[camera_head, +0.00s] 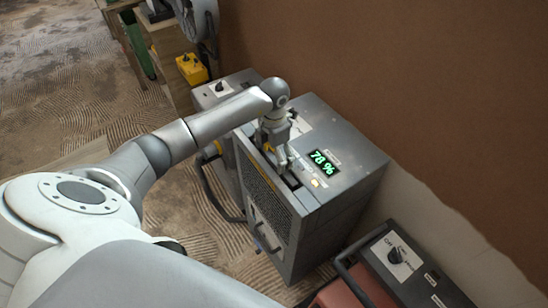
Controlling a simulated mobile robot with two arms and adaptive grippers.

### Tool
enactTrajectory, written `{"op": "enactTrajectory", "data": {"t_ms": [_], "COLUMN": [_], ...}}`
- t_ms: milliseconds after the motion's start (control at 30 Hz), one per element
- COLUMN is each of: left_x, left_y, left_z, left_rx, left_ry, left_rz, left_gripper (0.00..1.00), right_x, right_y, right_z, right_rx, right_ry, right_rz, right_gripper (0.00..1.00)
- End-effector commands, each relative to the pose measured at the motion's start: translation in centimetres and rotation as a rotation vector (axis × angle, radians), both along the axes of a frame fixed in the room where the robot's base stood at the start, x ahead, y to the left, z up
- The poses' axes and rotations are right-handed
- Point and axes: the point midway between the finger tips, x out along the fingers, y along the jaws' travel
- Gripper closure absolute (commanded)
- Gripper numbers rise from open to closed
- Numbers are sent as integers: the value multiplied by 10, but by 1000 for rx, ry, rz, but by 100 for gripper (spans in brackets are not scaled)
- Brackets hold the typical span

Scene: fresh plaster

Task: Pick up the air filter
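My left gripper (284,163) points down at a narrow dark slot (291,180) in the machine's top, near the grille edge. I cannot tell whether its fingers are open or shut, or whether they touch anything. The air filter cannot be made out clearly; the gripper and the slot's edge may hide it. My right gripper is not in view.
A second grey unit (222,88) stands behind the machine, near a yellow box (192,69). A red and black device with a handle (398,262) is at the lower right. The brown wall (420,80) closes off the right.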

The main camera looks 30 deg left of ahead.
Motion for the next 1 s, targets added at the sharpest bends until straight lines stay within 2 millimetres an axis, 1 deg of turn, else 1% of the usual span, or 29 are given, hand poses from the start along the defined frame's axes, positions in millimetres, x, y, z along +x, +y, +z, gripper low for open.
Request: {"op": "enactTrajectory", "data": {"t_ms": [33, 333, 600, 767, 867, 1000], "left_x": [0, 0, 1, 1, 2, 2], "left_y": [0, 0, 0, 0, 1, 1], "left_z": [0, 0, 2, 11, 23, 49], "left_rx": [0, 0, -1, -2, 0, 0], "left_ry": [0, 0, -2, -4, -7, -8], "left_rz": [0, 0, 0, -1, -1, -1], "left_gripper": [19, 57, 58, 58, 58, 58], "right_x": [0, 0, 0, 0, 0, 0], "right_y": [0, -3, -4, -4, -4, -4], "right_z": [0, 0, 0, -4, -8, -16], "right_rx": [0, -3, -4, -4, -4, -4], "right_ry": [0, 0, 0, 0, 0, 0], "right_rz": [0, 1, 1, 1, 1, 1], "right_gripper": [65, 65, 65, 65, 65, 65]}}
